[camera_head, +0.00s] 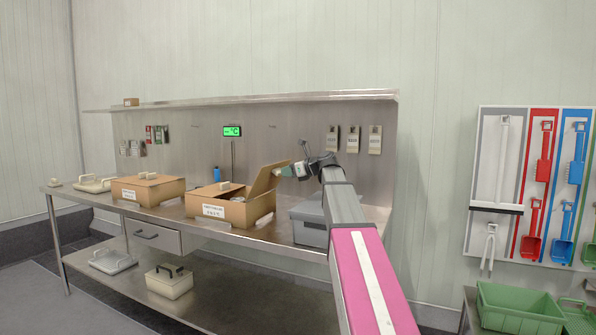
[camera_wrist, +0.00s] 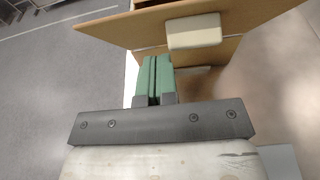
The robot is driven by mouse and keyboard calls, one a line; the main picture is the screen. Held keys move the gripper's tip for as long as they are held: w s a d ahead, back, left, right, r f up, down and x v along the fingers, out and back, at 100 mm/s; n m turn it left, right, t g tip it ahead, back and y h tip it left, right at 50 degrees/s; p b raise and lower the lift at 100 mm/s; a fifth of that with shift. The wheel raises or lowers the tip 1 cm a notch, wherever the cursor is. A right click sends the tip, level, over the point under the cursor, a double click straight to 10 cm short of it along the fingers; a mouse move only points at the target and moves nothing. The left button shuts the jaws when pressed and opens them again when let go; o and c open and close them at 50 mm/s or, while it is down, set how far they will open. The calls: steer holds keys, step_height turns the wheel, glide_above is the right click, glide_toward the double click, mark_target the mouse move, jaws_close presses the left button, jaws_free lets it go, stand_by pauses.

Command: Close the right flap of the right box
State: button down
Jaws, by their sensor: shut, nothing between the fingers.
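The right box (camera_head: 226,212) is a brown cardboard box with a white label on its front, standing on the steel table. Its right flap (camera_head: 264,180) stands up, tilted outward to the right. Pale items show in the box opening. My gripper (camera_head: 283,171) is beside the outer right side of the flap, near its upper part. In the wrist view my green fingers (camera_wrist: 155,77) are together and empty, pointing at a brown cardboard panel (camera_wrist: 115,30) with a cream block (camera_wrist: 194,31) on it. I cannot tell whether the fingertips touch the panel.
The left box (camera_head: 150,191) stands to the left on the steel table (camera_head: 110,202). A grey bin (camera_head: 308,225) stands right of the right box, below my arm. A blue bottle (camera_head: 217,173) stands behind. A shelf (camera_head: 240,101) runs above.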

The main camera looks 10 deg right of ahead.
mark_target(273, 165)
steer(key=shift+w+a+r, duration=0.5)
steer(key=shift+a+r, duration=0.05)
steer(key=shift+a, duration=0.1)
steer(key=shift+w+a+r, duration=0.5)
steer(key=shift+a, duration=0.15)
steer(key=shift+w+a+r+h, duration=0.25)
steer(key=shift+a+r+h, duration=0.05)
steer(key=shift+a+r, duration=0.05)
steer(key=w+a+r+g+h, duration=0.3)
steer(key=w+a+g+h, duration=0.2)
steer(key=w+a+h, duration=0.4)
steer(key=w+a+f+g+y, duration=0.1)
steer(key=w+a+f, duration=0.5)
steer(key=a+f, duration=0.5)
steer(key=shift+w+a, duration=0.35)
steer(key=shift+a, duration=0.55)
